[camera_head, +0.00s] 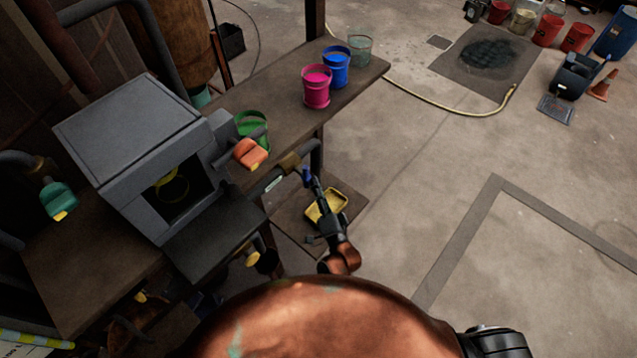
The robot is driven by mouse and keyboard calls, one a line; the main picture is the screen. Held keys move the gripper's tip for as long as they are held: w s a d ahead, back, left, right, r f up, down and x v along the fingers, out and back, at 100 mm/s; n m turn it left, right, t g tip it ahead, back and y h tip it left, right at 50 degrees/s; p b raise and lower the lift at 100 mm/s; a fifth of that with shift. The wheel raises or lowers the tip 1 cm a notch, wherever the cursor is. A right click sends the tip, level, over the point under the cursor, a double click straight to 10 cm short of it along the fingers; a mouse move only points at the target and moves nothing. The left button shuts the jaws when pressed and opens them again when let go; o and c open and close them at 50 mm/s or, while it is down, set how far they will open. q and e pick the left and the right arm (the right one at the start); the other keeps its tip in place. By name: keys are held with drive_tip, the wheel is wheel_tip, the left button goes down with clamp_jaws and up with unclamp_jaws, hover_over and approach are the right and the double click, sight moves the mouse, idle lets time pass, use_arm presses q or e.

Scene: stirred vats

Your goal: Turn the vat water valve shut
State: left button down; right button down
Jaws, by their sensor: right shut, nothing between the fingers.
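A brass valve body (289,162) sits on a dark pipe by the table's front edge. A small blue handle (307,177), which looks like the water valve's lever, is beside it. My right gripper (311,188) reaches up from below, shut and empty, with its fingertips close at the handle. I cannot tell whether they touch it, and the fingers partly cover it. The valve's exact setting is too small to read. My left gripper is not in view.
A grey box-shaped machine (125,130) with an orange-and-yellow part (251,153) stands on the left. Pink (316,88) and blue (336,68) buckets stand on the wooden table (285,95). A yellow tray (327,206) lies below my gripper. The floor to the right is mostly clear.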

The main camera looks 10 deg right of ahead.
drive_tip(key=shift+s+a+f, duration=0.15)
drive_tip(key=shift+a+f, duration=0.1)
idle(0.4)
